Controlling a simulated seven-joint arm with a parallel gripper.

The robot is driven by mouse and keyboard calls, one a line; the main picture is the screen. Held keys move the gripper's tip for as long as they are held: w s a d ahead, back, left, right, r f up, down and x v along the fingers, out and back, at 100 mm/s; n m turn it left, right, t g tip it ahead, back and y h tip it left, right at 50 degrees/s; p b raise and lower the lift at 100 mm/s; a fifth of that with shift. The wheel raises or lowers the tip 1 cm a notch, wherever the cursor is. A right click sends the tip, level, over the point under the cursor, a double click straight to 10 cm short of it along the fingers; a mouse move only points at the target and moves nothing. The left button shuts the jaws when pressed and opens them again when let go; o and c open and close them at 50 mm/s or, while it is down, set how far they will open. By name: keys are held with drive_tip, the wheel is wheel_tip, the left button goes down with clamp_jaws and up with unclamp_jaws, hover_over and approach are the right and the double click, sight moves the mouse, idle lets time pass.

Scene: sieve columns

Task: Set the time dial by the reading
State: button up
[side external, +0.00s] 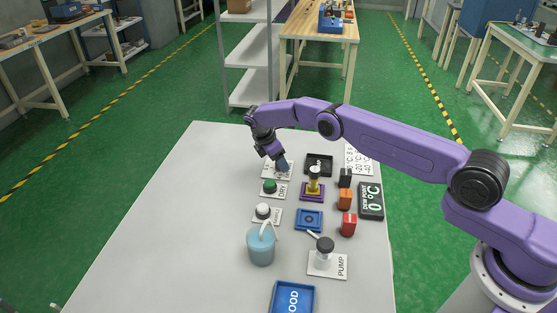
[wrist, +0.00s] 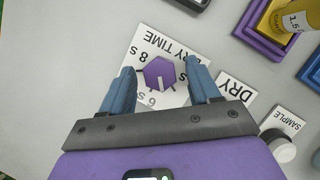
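The DRY TIME dial is a purple hexagonal knob (wrist: 158,71) on a white plate (wrist: 179,45) printed with numbers of seconds. A pale line on the knob points toward the bottom of the wrist view, near a 6. My gripper (wrist: 160,67) is open, with one blue finger on each side of the knob and gaps showing between. In the side view my gripper (side external: 283,164) is low over the plate (side external: 269,176) and hides the knob. A black display (side external: 371,201) reads 0 °C. A white chart (side external: 358,159) with °C values stands behind it, partly hidden by my arm.
A green DRY button (side external: 269,187) and a white-knobbed SAMPLE plate (side external: 263,211) sit close by. A yellow-and-purple column piece (side external: 313,185), coloured blocks (side external: 345,199), a blue cup (side external: 261,246), a PUMP plate (side external: 328,264) and a blue tray (side external: 292,298) are also on the table. The left side is clear.

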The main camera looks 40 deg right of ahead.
drive_tip(key=v, duration=1.2)
idle(0.4)
drive_tip(key=s+d+r+t+y, duration=0.15)
drive_tip(key=d+r+y, duration=0.35)
drive_tip(key=d+y, duration=0.55)
drive_tip(key=shift+h, duration=0.85)
drive_tip(key=x, duration=1)
drive_tip(key=d+x, duration=0.1)
drive_tip(key=x, duration=0.5)
drive_tip(key=shift+s+f, duration=0.2)
drive_tip(key=shift+f, duration=0.15)
drive_tip(key=shift+c, duration=0.3)
drive_tip(key=c, duration=1)
